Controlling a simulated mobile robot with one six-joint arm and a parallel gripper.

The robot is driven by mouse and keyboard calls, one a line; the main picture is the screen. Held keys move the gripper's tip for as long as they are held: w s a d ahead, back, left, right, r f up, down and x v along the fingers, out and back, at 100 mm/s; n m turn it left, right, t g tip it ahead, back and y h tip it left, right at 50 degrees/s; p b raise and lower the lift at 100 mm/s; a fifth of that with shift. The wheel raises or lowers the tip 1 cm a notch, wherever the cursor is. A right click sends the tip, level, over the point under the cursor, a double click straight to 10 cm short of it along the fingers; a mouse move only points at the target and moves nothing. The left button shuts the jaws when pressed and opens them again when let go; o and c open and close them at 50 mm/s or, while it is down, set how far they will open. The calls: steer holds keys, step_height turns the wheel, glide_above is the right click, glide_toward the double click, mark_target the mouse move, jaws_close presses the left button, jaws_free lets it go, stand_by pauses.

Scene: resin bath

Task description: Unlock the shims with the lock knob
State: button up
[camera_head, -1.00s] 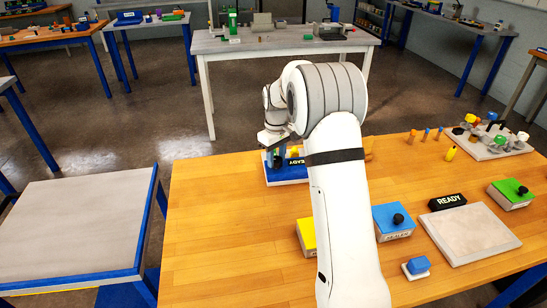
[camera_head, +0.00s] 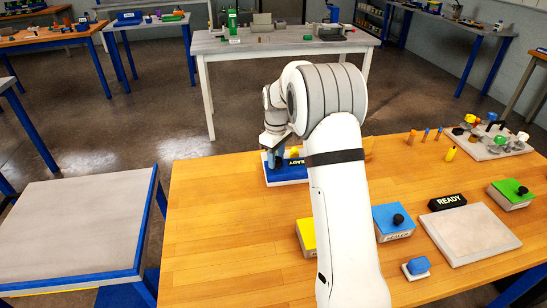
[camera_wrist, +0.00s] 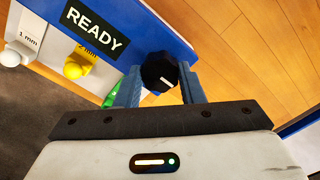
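The lock knob is black with a white mark on it and shows in the wrist view (camera_wrist: 160,72). It stands at the end of the blue-and-white shim holder (camera_wrist: 172,32), beside its READY label. My gripper (camera_wrist: 161,75) has its two blue fingers on either side of the knob. Whether they press on it I cannot tell. On the holder's white edge are a white shim tab marked 1 mm (camera_wrist: 14,54), a yellow one marked 2 mm (camera_wrist: 77,66) and a green one (camera_wrist: 112,94), partly hidden by my finger. In the head view my gripper (camera_head: 274,160) is over the holder (camera_head: 290,177).

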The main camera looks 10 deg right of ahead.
mark_target(277, 159)
steer(key=o, duration=0.5)
steer(key=shift+c, duration=0.2)
steer(key=shift+r, duration=0.1)
step_height(277, 159, up, 8)
steer(key=shift+d+f, duration=0.1)
steer(key=shift+f, duration=0.05)
steer(key=s+r+m+t, duration=0.1)
steer(key=s+r+m, duration=0.15)
steer(key=s, duration=0.65)
steer(key=s+r+m, duration=0.2)
steer(key=s+r, duration=0.2)
steer(key=s, duration=0.5)
steer(key=s+f+m+t, duration=0.1)
steer(key=s+f+m, duration=0.1)
steer(key=s, duration=0.7)
steer(key=s+f+m, duration=0.1)
steer(key=s+m, duration=0.1)
steer(key=s, duration=0.6)
steer(key=shift+s+a+f+t, duration=0.35)
steer(key=shift+s+a+t, duration=0.05)
steer(key=shift+a, duration=0.05)
